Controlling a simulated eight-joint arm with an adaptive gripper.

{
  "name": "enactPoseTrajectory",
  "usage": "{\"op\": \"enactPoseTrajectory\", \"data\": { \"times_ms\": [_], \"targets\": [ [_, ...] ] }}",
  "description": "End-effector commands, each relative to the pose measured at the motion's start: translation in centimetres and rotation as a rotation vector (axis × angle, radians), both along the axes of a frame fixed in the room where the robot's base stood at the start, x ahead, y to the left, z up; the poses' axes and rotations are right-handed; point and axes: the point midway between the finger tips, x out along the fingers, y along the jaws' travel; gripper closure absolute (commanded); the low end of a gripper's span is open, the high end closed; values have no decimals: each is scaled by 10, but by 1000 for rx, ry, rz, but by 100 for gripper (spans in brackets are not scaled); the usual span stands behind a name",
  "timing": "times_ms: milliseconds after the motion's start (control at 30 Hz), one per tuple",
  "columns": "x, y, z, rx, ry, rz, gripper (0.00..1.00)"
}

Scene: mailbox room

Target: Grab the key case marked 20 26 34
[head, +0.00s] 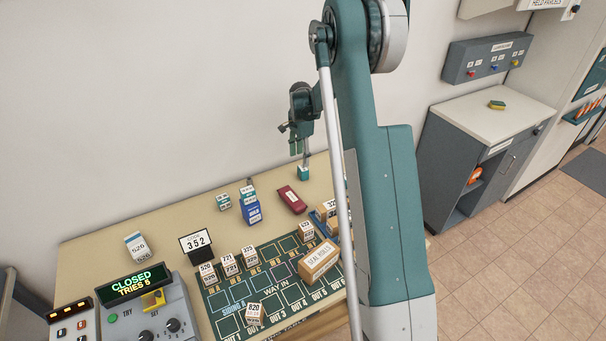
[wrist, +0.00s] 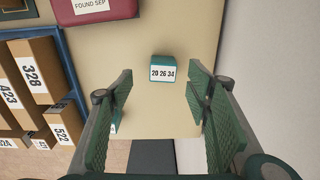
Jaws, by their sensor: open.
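The key case (wrist: 162,74) is a small teal block whose white label reads 20 26 34. In the wrist view it lies on the tan table, between and beyond the open fingers of my gripper (wrist: 160,90). Nothing is between the fingertips. In the head view a teal block (head: 304,173), apparently this case, sits near the table's back edge, with my gripper (head: 297,142) just above it. Two similar teal cases stand farther left, one at the front (head: 224,202) and one behind (head: 247,190); their numbers are too small to read.
A dark red case (head: 292,199) and a blue box (head: 251,212) lie nearby. A blue tray (wrist: 66,50) of numbered cartons is at the wrist view's left. A small teal-and-white item (wrist: 116,126) is partly hidden by the left finger. Table around the case is clear.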

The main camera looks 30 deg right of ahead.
Motion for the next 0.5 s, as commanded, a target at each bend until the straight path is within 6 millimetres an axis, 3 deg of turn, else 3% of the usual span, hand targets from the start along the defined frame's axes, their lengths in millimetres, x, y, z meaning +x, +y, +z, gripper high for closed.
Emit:
{"op": "enactPoseTrajectory", "data": {
  "times_ms": [200,500],
  "targets": [
    [5,-10,-22,5,15,-45,51],
    [6,-12,-25,6,18,-51,51]
  ]
}}
